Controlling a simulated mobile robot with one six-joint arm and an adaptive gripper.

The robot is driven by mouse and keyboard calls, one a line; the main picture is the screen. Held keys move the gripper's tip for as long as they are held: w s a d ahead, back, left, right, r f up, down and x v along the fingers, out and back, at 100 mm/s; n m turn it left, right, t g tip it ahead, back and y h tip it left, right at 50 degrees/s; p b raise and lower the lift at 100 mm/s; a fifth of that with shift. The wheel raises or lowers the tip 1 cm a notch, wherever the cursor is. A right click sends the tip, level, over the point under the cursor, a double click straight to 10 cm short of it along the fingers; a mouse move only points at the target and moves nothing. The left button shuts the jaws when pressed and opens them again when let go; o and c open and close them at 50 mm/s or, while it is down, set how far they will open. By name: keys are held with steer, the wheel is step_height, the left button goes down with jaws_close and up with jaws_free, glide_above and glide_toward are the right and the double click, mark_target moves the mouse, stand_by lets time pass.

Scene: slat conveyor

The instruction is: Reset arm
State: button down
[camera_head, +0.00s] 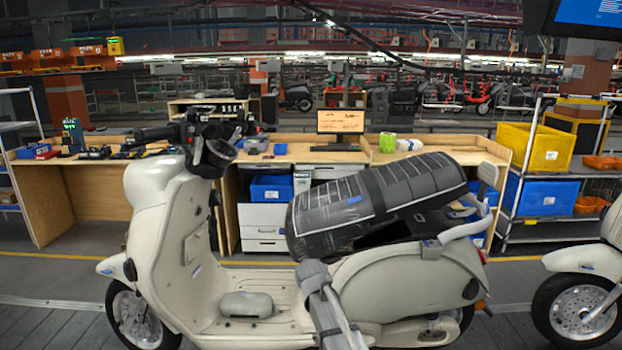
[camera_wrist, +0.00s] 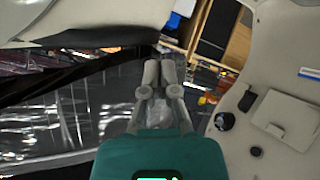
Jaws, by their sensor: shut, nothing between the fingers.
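My gripper (camera_wrist: 161,72) shows in the wrist view with its grey fingers close together and nothing between them. The cream scooter (camera_head: 168,225) stands in the middle of the head view, and its cream inner panel (camera_wrist: 285,80) fills the right of the wrist view. A dark, shiny, film-covered seat piece (camera_head: 335,214) sits tilted over the scooter's seat area. Dark film-like material (camera_wrist: 50,115) lies to the left of my gripper in the wrist view. My gripper's tip cannot be made out in the head view.
A second scooter (camera_head: 585,285) stands at the right edge on the slat conveyor (camera_head: 45,328). Behind are wooden workbenches (camera_head: 60,205) with a monitor (camera_head: 340,122). A rack at right holds a yellow bin (camera_head: 535,147) and a blue bin (camera_head: 540,195).

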steer(key=s+d+f+m+g, duration=0.2)
steer(key=s+d, duration=0.4)
steer(key=s, duration=0.5)
steer(key=s+d+f+m+g, duration=0.1)
steer(key=s+d+f+g, duration=0.3)
steer(key=s, duration=0.7)
steer(key=s+d+f+m+g, duration=0.2)
steer(key=s+d+g, duration=0.3)
steer(key=s+d, duration=0.3)
steer(key=s+f, duration=0.1)
steer(key=s, duration=0.2)
steer(key=shift+m+g+h, duration=0.3)
steer(key=shift+g, duration=0.1)
